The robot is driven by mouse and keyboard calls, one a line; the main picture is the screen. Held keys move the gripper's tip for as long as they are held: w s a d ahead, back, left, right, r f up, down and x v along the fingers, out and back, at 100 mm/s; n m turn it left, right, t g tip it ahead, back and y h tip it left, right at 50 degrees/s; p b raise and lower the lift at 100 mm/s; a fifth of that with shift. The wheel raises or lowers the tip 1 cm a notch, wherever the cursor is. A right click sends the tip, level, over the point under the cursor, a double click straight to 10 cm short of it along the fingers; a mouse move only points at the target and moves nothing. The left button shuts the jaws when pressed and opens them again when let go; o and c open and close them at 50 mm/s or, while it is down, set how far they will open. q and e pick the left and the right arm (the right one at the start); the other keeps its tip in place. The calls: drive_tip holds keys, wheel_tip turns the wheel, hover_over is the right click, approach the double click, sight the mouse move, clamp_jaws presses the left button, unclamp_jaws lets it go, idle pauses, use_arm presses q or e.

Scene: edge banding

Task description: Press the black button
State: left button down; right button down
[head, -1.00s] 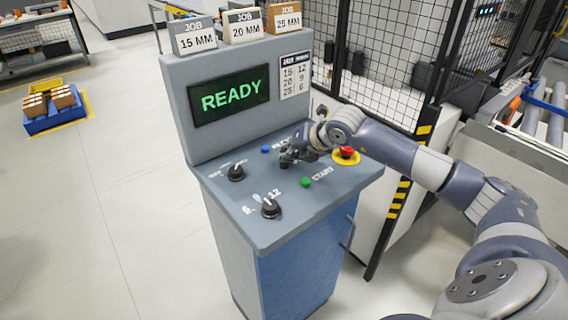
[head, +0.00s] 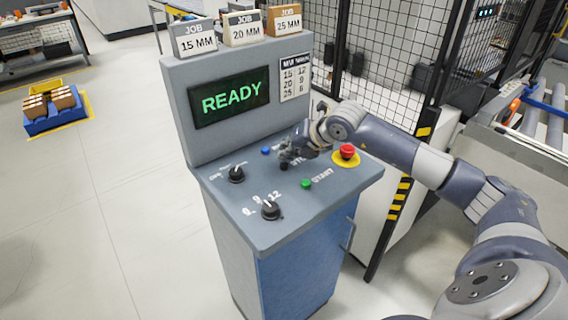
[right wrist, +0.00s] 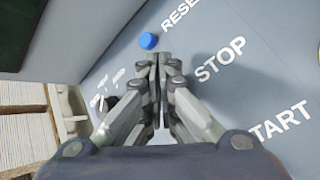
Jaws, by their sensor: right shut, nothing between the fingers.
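The black button (head: 284,166) is on the sloped grey panel of the console (head: 235,198), by the partly covered STOP label. My right gripper (head: 286,154) is shut and empty, its fingertips just above and behind the button in the head view. I cannot tell whether they touch it. In the right wrist view the closed fingers (right wrist: 158,60) point at the panel beside the STOP label (right wrist: 220,60), and the black button is hidden behind them. My left gripper is not in view.
A blue button (head: 265,150) marked RESET, a green START button (head: 306,184) and a red emergency button (head: 347,152) are close by. Two black knobs (head: 271,210) are at the left and front. The screen (head: 229,101) reads READY. A mesh fence (head: 385,60) stands behind.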

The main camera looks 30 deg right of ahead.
sight(287, 163)
drive_tip(key=shift+r+p, duration=1.2)
drive_tip(key=shift+r, duration=1.3)
drive_tip(key=shift+f, duration=0.1)
